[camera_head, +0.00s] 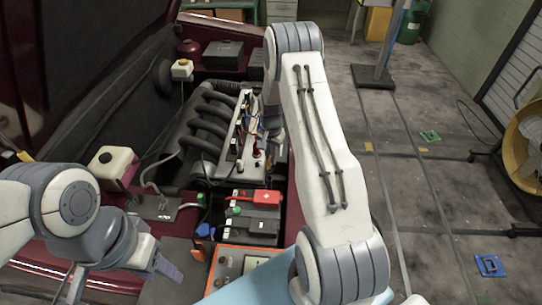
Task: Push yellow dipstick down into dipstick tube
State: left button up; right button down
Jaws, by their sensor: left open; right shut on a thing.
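My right arm reaches over the right side of the engine (205,125). Its gripper (271,128) is low beside the engine's right edge, partly hidden by the arm. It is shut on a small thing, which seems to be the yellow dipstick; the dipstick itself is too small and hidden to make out. I cannot make out the dipstick tube. My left gripper (165,266) is open and empty at the lower left, over the front of the engine bay, well apart from the engine.
A red-topped battery (258,198) sits in front of the engine. An orange-framed panel (235,262) is at the front. A white reservoir (112,160) is at left.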

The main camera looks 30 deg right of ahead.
jog(key=shift+f+b, duration=1.4)
jog(key=shift+f, duration=0.85)
jog(key=c, duration=0.9)
grip_release()
jog(key=shift+o, duration=0.2)
notch_tip(320, 180, up, 10)
jog(key=shift+r+b, duration=0.25)
jog(key=shift+b, duration=0.55)
